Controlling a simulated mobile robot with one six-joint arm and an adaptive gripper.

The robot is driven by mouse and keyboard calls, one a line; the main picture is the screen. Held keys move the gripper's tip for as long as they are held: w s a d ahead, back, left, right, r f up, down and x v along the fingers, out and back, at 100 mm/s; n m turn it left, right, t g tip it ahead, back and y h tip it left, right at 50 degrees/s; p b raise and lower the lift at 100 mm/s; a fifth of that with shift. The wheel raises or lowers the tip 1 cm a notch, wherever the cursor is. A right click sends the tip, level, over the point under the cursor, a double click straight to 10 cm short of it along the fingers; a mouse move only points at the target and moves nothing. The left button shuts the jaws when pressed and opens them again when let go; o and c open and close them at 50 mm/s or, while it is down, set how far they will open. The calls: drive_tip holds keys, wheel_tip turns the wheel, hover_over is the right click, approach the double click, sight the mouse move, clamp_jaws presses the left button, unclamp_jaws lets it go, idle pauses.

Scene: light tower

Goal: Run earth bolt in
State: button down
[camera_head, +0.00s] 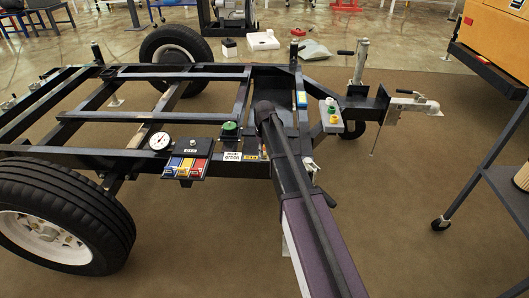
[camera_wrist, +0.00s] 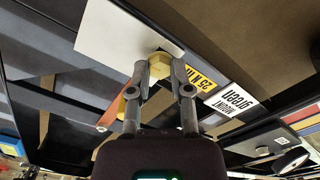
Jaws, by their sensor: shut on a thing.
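In the wrist view, a brass-coloured hex bolt head (camera_wrist: 159,66) sits between the two fingertips of my gripper (camera_wrist: 159,74), which is shut on it. The bolt is by the edge of a white plate (camera_wrist: 122,32) on a dark frame member. How deep its shank sits is hidden. A copper-coloured strip (camera_wrist: 108,116) and another brass-coloured piece (camera_wrist: 121,103) show left of the fingers. A yellow label reading "25 N m" (camera_wrist: 198,78) is beside the bolt. In the head view my arm reaches to the frame, and the gripper and bolt cannot be made out.
The trailer frame (camera_head: 95,153) carries a round gauge (camera_head: 160,141), a panel with coloured blocks (camera_head: 186,166), a green knob (camera_head: 230,129) and a "mount green" label (camera_head: 232,156). A dark cart (camera_head: 510,185) stands far right.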

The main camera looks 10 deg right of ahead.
drive_tip(key=m, duration=0.4)
drive_tip(key=shift+w+m, duration=0.1)
drive_tip(key=shift+m, duration=0.2)
drive_tip(key=m, duration=0.4)
drive_tip(key=shift+m, duration=0.3)
drive_tip(key=m, duration=0.4)
drive_tip(key=shift+m, duration=0.3)
drive_tip(key=m, duration=1.2)
drive_tip(key=shift+m, duration=0.3)
drive_tip(key=m, duration=0.4)
drive_tip(key=shift+m, duration=2)
